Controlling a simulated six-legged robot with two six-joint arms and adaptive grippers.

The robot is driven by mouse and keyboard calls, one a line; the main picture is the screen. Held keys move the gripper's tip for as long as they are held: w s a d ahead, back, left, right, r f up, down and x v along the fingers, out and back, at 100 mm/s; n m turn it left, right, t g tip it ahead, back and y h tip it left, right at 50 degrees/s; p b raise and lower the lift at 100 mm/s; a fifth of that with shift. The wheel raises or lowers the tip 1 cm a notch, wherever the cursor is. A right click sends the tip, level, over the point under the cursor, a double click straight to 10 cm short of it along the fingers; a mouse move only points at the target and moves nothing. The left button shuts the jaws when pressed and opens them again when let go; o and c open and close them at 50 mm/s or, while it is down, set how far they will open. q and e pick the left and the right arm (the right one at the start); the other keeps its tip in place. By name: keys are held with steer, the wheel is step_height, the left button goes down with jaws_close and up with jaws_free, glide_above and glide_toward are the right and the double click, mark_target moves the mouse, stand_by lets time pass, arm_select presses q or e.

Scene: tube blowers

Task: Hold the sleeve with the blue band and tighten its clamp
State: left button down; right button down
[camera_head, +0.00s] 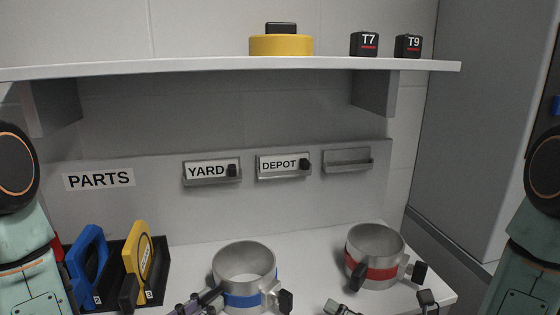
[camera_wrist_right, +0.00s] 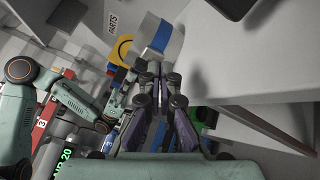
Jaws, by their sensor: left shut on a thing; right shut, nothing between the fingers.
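The sleeve with the blue band (camera_head: 242,299) is a grey metal ring standing upright on the white worktop. Its clamp has a metal lug and a black knob (camera_head: 286,301) at the front right. My left gripper (camera_head: 212,296) is shut at the sleeve's left front side, on what looks like its dark handle. In the right wrist view the sleeve's blue band (camera_wrist_right: 163,36) lies beyond the fingertips. My right gripper (camera_wrist_right: 160,78) is shut and empty, apart from the sleeve.
A red-banded sleeve (camera_head: 376,272) stands to the right. A blue piece (camera_head: 88,262) and a yellow piece (camera_head: 138,260) stand in a black rack at left. Small dark parts (camera_head: 428,299) show at the lower right edge. A shelf (camera_head: 230,66) overhangs the worktop.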

mark_target(283, 301)
steer(key=shift+s+r, duration=0.1)
steer(key=shift+w+a+r, duration=0.45)
steer(key=shift+a+r, duration=0.05)
steer(key=shift+a, duration=0.4)
steer(key=shift+w+a+r, duration=0.4)
steer(key=shift+a+r, duration=0.1)
steer(key=shift+a, duration=0.45)
steer(key=shift+w+a+r, duration=0.45)
steer(key=shift+a+r, duration=0.05)
steer(key=shift+a, duration=0.4)
steer(key=shift+s+a+f, duration=0.2)
steer(key=shift+s+f, duration=0.15)
steer(key=shift+f, duration=0.3)
steer(key=shift+w+d+f, duration=0.35)
steer(key=shift+w+f, duration=0.15)
steer(key=shift+f, duration=0.1)
stand_by(0.3)
steer(key=shift+f, duration=0.35)
steer(key=shift+w+d, duration=0.2)
steer(key=shift+w, duration=0.05)
stand_by(0.3)
